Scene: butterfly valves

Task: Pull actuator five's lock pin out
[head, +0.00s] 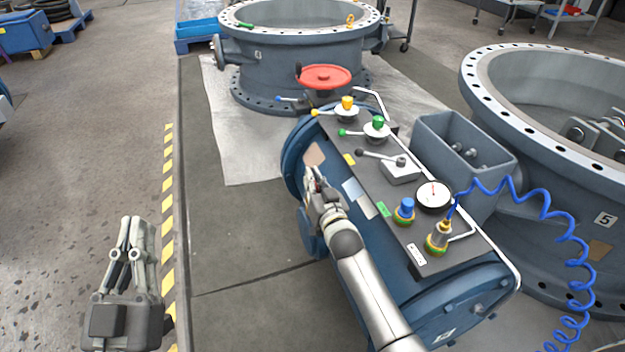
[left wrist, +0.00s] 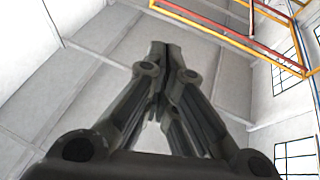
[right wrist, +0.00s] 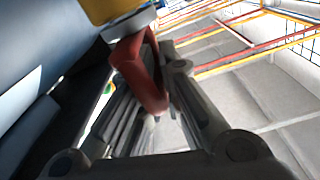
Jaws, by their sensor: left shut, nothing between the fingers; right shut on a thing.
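Actuator five appears to be the large blue cylinder (head: 455,300) beside the grey valve marked 5 (head: 590,222). My right gripper (head: 311,172) is at the cylinder's left side, below the edge of its black panel (head: 445,262). In the right wrist view, my right gripper (right wrist: 150,105) is shut on a red loop (right wrist: 140,70), which looks like the lock pin's handle. The loop meets a grey collar under a yellow part (right wrist: 112,8). The pin's shaft is not visible. My left gripper (head: 132,222) is shut and empty, away to the left over the floor.
The panel carries a yellow knob (head: 347,103), a green knob (head: 377,122), a lever block (head: 399,170), a gauge (head: 433,195) and a blue-topped fitting (head: 404,210). A coiled blue hose (head: 545,205) hangs at right. A red handwheel (head: 323,77) stands behind.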

